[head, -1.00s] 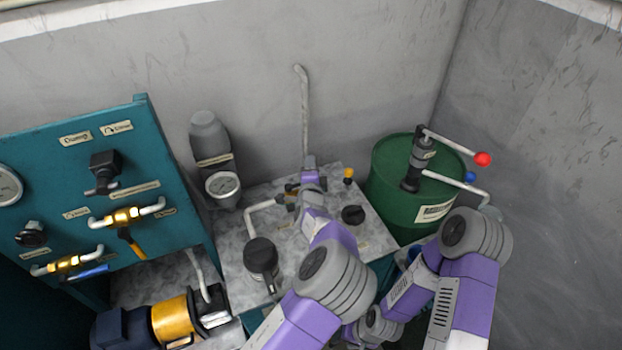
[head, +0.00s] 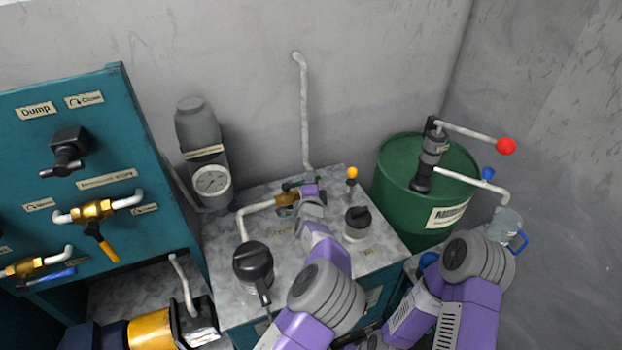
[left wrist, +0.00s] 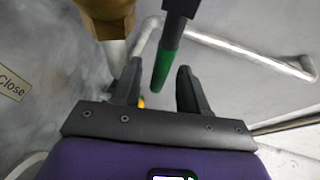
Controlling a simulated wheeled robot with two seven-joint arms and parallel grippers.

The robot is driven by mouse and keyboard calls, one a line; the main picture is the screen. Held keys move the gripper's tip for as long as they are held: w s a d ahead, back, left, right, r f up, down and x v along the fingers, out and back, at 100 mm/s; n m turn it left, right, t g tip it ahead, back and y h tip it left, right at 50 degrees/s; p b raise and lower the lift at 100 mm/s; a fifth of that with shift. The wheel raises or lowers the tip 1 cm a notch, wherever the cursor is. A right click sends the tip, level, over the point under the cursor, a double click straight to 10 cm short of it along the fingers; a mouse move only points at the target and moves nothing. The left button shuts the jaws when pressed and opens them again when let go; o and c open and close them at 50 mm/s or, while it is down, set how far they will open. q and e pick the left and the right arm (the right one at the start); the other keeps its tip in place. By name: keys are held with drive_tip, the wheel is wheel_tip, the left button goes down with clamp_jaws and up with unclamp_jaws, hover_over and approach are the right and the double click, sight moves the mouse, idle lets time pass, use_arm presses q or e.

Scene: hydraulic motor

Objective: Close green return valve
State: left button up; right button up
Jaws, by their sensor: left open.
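The green return valve has a dark lever with a green grip (left wrist: 166,68), seen in the left wrist view. Its brass body (left wrist: 113,52) is beside it at upper left. In the head view the brass valve (head: 287,199) sits in the white pipe on the marbled tank top, and a bit of green lever (head: 291,185) shows next to my gripper. My left gripper (head: 308,190) is at the valve. In the left wrist view its fingers (left wrist: 158,90) are open, with the green grip between them; contact cannot be told. My right gripper is hidden.
A dark cap (head: 253,262) and a smaller black knob (head: 358,217) stand on the tank top (head: 225,240). A gauge (head: 212,184) is behind left. A green drum (head: 395,170) with a hand pump stands right. A teal valve panel (head: 105,150) is left.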

use_arm(q)
drive_tip(key=shift+w+f, duration=0.2)
drive_tip(key=shift+w, duration=0.65)
drive_tip(key=shift+w+f, duration=0.15)
drive_tip(key=shift+w, duration=0.7)
clamp_jaws()
